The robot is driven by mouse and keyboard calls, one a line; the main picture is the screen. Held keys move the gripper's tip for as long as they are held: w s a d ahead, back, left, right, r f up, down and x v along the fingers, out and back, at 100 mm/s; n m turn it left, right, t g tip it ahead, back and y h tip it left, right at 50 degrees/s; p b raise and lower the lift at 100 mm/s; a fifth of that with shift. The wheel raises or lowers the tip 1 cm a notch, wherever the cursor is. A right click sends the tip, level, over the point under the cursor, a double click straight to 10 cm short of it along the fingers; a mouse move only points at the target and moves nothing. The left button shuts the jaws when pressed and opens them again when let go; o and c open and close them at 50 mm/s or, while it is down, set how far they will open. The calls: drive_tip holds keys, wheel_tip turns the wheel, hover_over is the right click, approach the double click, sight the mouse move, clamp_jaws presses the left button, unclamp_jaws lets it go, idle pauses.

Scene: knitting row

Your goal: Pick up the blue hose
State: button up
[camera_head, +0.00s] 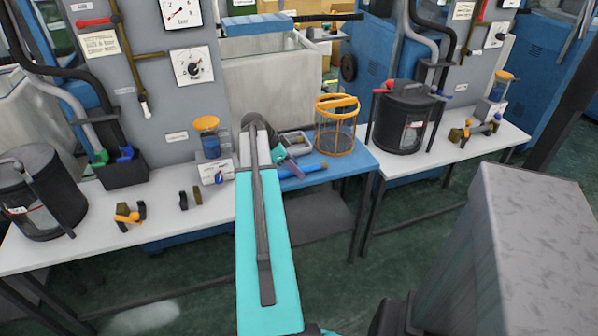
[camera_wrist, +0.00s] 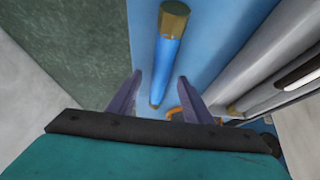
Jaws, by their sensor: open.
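The blue hose (camera_head: 308,169) is a short straight tube lying on the blue table (camera_head: 352,170), right of my arm's end. In the wrist view the blue hose (camera_wrist: 166,66) runs lengthwise between the fingers, with a brass-coloured end at the top. My gripper (camera_wrist: 160,78) is open, with one purple finger on each side of the hose in the picture. I cannot tell how far above the hose the fingertips are. In the head view my teal arm hides part of the gripper and the table's left part.
An orange wire basket (camera_head: 336,130) stands on the blue table behind the hose. A grey tray (camera_head: 295,142) lies near the gripper. A small dispenser (camera_head: 213,165) with an orange top stands left. Black canisters (camera_head: 404,118) stand on the white benches. The floor in front is open.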

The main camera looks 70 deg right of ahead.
drive_tip(key=shift+s+d+f, duration=0.15)
drive_tip(key=shift+s+f, duration=0.05)
drive_tip(key=shift+f, duration=0.1)
idle(0.4)
clamp_jaws()
drive_tip(key=shift+r, duration=0.15)
drive_tip(key=shift+r+b, duration=0.3)
drive_tip(key=shift+r, duration=1.2)
drive_tip(key=s+a+r+b, duration=0.1)
drive_tip(key=s+a+b, duration=0.3)
drive_tip(key=a, duration=0.8)
drive_tip(key=shift+s, duration=1.1)
drive_tip(key=b, duration=0.3)
drive_tip(key=shift+s+a+r, duration=0.1)
